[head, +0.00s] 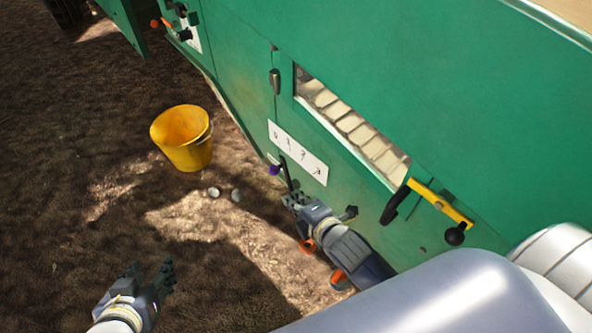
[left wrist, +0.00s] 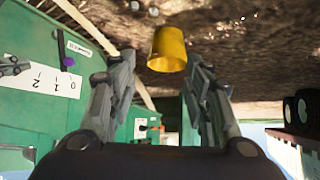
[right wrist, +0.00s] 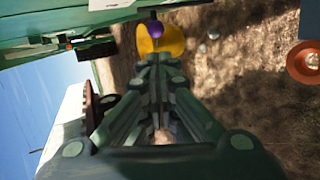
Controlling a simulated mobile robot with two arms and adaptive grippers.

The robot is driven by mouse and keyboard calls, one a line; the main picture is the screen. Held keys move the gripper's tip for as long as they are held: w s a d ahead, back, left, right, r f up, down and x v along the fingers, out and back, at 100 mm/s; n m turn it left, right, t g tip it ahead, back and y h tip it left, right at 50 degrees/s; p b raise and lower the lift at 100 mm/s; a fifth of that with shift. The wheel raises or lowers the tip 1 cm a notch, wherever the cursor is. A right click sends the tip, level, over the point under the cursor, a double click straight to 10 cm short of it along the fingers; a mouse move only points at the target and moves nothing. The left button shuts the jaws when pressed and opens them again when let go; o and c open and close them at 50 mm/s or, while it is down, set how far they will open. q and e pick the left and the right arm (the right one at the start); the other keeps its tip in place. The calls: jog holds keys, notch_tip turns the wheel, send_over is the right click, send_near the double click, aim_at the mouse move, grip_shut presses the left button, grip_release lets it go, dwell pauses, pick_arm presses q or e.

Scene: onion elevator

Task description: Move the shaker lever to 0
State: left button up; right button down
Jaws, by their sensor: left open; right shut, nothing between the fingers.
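The shaker lever, dark with a purple knob (head: 274,169), stands at the lower edge of the white number plate (head: 298,152) on the green machine wall. In the left wrist view the knob (left wrist: 62,45) shows near the plate's 0 and 1 marks (left wrist: 50,78). My right gripper (head: 292,199) is shut and empty close beside the lever. In the right wrist view the knob (right wrist: 154,30) is just beyond its fingertips; I cannot tell whether they touch. My left gripper (head: 160,275) is open and empty over the soil, away from the machine.
A yellow bucket (head: 182,138) stands on the soil left of the plate, with two pale onions (head: 225,194) near it. A yellow-handled lever with a black knob (head: 440,205) projects from the wall at right. Open soil lies to the left.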

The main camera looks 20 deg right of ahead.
pick_arm(q)
jog(key=w+d+r+t+h+b, duration=0.2)
jog(key=w+d+r+t+b, duration=0.15)
jog(key=w+r+t, duration=0.35)
pick_arm(e)
send_near(272, 174)
jog(key=shift+n, duration=0.4)
jog(key=b+x, duration=0.2)
jog(key=x, duration=0.4)
pick_arm(q)
notch_tip(272, 174, up, 16)
jog(key=s+d+t+h, duration=0.1)
jog(key=s+t+h, duration=0.1)
jog(key=t, duration=0.5)
jog(key=shift+s+d+f+m+h, duration=0.15)
jog(key=shift+s+d+m+h, duration=0.1)
jog(key=shift+s+m+h, duration=0.2)
pick_arm(e)
jog(key=shift+w, duration=0.2)
pick_arm(q)
jog(key=shift+w, duration=0.15)
